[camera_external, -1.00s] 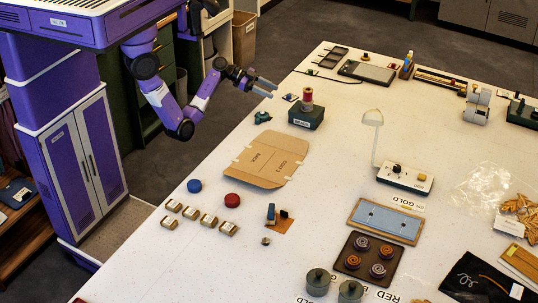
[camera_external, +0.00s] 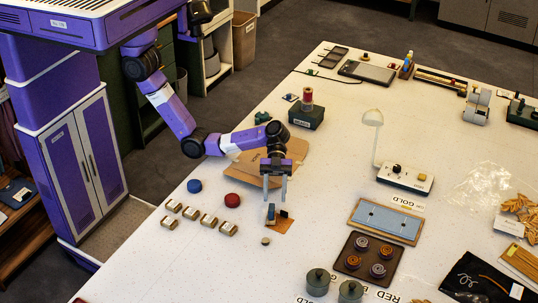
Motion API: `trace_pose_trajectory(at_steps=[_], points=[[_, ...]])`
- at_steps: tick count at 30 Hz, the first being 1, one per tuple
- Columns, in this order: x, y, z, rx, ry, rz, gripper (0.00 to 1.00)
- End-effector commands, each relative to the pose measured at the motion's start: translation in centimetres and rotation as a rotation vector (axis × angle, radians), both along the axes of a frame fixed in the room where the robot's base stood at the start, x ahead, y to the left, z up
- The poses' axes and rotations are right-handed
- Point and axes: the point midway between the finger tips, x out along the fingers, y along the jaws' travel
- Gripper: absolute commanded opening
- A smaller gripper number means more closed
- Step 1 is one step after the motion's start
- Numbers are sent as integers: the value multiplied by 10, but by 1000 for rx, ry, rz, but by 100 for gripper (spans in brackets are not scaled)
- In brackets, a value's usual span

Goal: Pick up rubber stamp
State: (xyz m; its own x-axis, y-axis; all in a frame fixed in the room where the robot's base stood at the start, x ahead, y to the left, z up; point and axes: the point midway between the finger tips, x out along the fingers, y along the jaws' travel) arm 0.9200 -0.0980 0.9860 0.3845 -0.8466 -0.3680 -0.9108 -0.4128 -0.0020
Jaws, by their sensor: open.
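A small upright blue item with a paler lower part, which looks like the rubber stamp (camera_external: 271,211), stands at the left edge of a brown card (camera_external: 283,226) in the middle of the table. A small dark block (camera_external: 284,213) is beside it on the card. My gripper (camera_external: 275,197) is open and points down just above these two pieces, its fingers spread apart. Nothing is between the fingers that I can make out. From this view I cannot tell exactly how high the fingertips are or whether they touch anything.
My arm hangs over the flat cardboard cutout (camera_external: 290,165). A blue disc (camera_external: 194,186), a red disc (camera_external: 232,200) and several small boxes (camera_external: 209,219) lie to the left. A blue board (camera_external: 386,220) and a dark tray (camera_external: 351,264) are to the right. A small round piece (camera_external: 265,241) lies in front.

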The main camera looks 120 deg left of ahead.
Motion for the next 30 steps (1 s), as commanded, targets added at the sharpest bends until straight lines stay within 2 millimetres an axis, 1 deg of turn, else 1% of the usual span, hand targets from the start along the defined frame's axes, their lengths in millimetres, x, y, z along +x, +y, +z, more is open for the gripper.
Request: trace_pose_trajectory(at_steps=[1, 3, 14, 21, 25, 30], points=[[1, -11, -1, 6, 4, -17, 44], [2, -21, -3, 12, 7, -28, 44], [13, -51, -13, 13, 10, -33, 44], [27, -80, -24, 15, 9, -33, 44], [30, -88, -29, 15, 9, -32, 44], [31, -88, -30, 14, 7, -31, 44]])
